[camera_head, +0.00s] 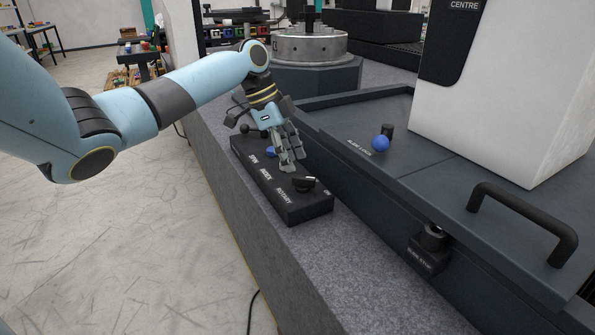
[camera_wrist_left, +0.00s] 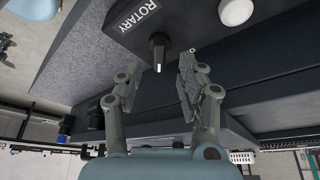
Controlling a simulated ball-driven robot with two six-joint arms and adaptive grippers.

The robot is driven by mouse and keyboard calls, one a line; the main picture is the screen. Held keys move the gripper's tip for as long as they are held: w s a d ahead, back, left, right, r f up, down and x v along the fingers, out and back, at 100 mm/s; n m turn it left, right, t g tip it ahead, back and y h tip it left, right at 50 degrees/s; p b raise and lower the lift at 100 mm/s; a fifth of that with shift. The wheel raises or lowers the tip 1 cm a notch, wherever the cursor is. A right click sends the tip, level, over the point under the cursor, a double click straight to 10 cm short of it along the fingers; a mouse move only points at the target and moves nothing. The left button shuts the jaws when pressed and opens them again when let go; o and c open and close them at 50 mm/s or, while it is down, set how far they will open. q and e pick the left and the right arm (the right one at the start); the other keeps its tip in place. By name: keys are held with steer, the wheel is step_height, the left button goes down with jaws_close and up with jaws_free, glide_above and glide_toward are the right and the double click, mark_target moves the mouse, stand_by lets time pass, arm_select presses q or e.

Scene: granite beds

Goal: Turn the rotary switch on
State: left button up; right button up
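The rotary switch (camera_head: 304,184) is a small black knob on the dark control box (camera_head: 262,183), beside the lettering ROTARY, with ON printed near the box's right end. In the left wrist view the knob (camera_wrist_left: 158,50) stands up from the panel with a pale mark on its tip. My left gripper (camera_head: 292,164) is just above the box, to the left of the knob in the head view. In the left wrist view its two fingers (camera_wrist_left: 160,70) are spread apart and empty, with the knob seen beyond the gap between them. My right gripper is not in view.
The box also has a blue button (camera_head: 270,153) near the gripper. A white round part (camera_wrist_left: 236,12) shows in the wrist view. Granite in front of the box is clear.

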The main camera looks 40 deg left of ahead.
arm_select(q)
steer(key=v, duration=0.7)
stand_by(0.3)
